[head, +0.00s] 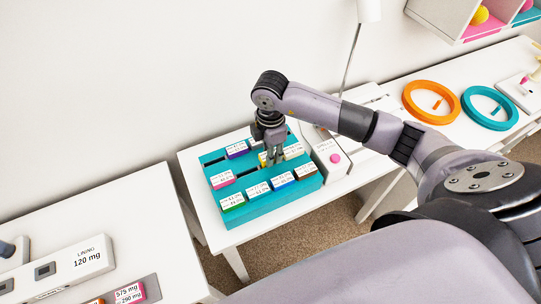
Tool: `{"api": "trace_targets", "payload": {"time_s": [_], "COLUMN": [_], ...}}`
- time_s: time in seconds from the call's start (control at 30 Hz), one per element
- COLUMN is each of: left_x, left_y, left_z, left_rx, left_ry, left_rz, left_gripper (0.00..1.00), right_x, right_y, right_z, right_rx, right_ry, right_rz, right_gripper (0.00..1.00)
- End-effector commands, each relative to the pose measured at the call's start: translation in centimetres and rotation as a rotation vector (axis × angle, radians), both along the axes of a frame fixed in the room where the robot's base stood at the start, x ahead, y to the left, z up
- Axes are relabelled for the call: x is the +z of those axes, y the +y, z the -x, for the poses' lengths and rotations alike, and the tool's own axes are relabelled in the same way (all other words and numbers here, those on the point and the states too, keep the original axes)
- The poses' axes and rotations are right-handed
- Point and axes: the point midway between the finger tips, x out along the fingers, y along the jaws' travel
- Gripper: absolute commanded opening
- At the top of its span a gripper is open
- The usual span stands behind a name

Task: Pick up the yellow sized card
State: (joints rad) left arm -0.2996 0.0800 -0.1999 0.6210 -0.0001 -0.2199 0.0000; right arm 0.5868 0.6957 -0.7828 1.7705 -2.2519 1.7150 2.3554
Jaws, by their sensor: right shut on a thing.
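A teal card holder (255,207) stands on a white table and holds several small labelled cards with coloured bands. A yellow-banded card (262,158) sits in the back part of the holder, partly hidden by my gripper. My right gripper (273,162) points down over the holder and is shut on the yellow card's upper part. I cannot tell whether the card is clear of its slot. My left gripper is out of view.
Purple (236,149), pink (222,179), green (232,201), and blue (283,180) cards stand close around. A white box with a pink button (335,158) is right of the holder. Orange (431,101) and teal (490,107) rings lie farther right.

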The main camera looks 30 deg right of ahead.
Motion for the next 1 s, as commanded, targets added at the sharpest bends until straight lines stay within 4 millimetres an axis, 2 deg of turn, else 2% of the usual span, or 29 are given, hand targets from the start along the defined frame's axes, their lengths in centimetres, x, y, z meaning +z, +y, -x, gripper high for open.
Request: {"api": "trace_targets", "payload": {"time_s": [0.17,0.43,0.6,0.8,1.0], "left_x": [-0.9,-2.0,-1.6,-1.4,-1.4], "left_y": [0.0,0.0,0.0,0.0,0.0], "left_z": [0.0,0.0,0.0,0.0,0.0], "left_rx": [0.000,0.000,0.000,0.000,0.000], "left_ry": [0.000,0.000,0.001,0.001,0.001], "left_rz": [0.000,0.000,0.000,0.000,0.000], "left_gripper": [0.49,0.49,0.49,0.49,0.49], "right_x": [3.3,9.9,14.0,16.6,17.7], "right_y": [0.0,0.0,-0.1,0.0,0.0], "right_z": [-0.2,-0.2,-0.2,-0.1,0.0], "right_rx": [0.002,0.002,0.001,0.001,0.001], "right_ry": [-0.008,-0.009,-0.008,-0.005,-0.001], "right_rz": [-0.002,0.000,0.002,0.001,0.000], "right_gripper": [0.00,0.00,0.00,0.00,0.00]}}
